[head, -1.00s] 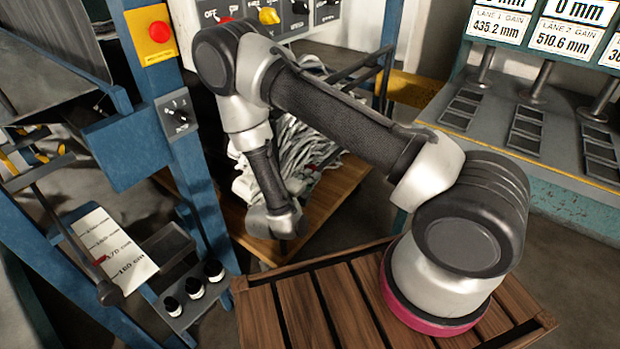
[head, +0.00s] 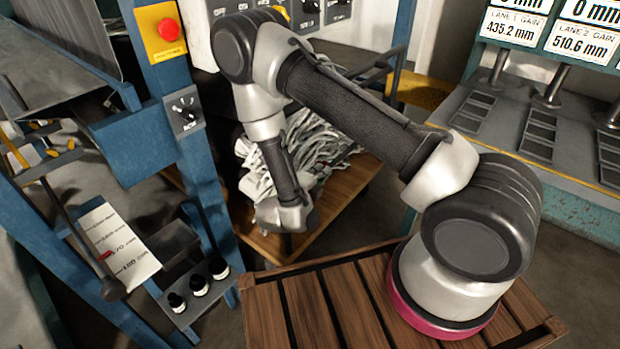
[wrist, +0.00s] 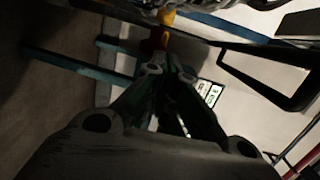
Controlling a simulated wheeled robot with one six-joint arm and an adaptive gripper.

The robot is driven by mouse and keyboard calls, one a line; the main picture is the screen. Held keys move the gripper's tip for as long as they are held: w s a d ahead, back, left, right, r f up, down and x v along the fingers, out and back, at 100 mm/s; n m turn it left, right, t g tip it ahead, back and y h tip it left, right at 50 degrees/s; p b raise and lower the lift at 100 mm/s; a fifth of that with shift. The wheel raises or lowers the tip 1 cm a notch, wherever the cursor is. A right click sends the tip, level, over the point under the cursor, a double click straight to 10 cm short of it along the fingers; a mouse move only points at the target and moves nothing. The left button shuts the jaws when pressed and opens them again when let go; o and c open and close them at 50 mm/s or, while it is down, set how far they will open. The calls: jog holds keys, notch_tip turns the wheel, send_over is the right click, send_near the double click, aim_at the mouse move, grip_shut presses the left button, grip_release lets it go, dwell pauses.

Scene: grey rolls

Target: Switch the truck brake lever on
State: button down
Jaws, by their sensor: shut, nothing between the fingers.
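I cannot make out for certain a lever that is the truck brake lever. A low wooden truck (head: 345,192) loaded with pale grey strands stands behind my arm in the head view. My gripper (wrist: 168,62) shows in the wrist view with its dark fingers drawn together and nothing between them. A small yellow-orange part (wrist: 166,20) shows just beyond the fingertips; I cannot tell what it is or whether they touch. In the head view my wrist hangs down in front of the truck, and the gripper is hidden below it.
A blue frame (head: 180,155) with a red button (head: 168,30) and a rotary switch (head: 186,110) stands left. A dark rod with a ball knob (head: 114,289) is beside a white scale (head: 120,245). A slatted wooden deck (head: 310,310) lies under my arm. A display bench stands right.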

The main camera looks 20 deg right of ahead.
jog(key=r+v, duration=0.3)
jog(key=v, duration=0.9)
jog(key=shift+d, duration=0.2)
